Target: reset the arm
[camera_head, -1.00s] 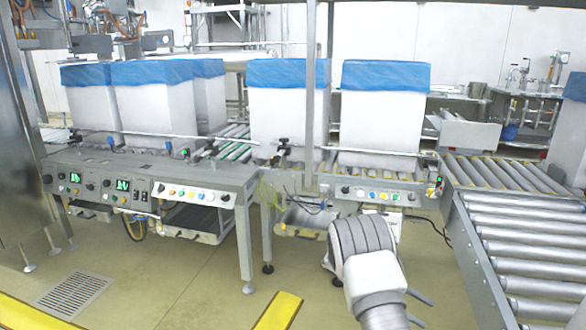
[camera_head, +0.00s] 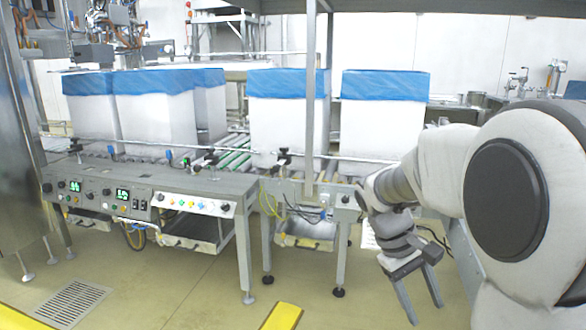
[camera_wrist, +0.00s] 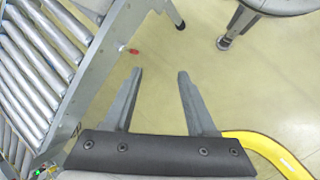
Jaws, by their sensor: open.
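My gripper (camera_head: 426,313) hangs from my bent arm at the lower right of the head view, its two fingers pointing down. It is open, with nothing between the fingers. In the wrist view my gripper (camera_wrist: 160,75) shows two grey fingers spread apart over bare floor. In that view the fingers are to the right of the grey frame of a roller conveyor and touch nothing that I can make out.
White boxes with blue liners (camera_head: 288,115) stand on the conveyor line behind a control panel (camera_head: 150,195). A roller conveyor (camera_wrist: 45,50) runs close by on the left in the wrist view. A yellow floor rail (camera_head: 282,317) lies at the front. Open floor (camera_head: 200,280) lies before the line.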

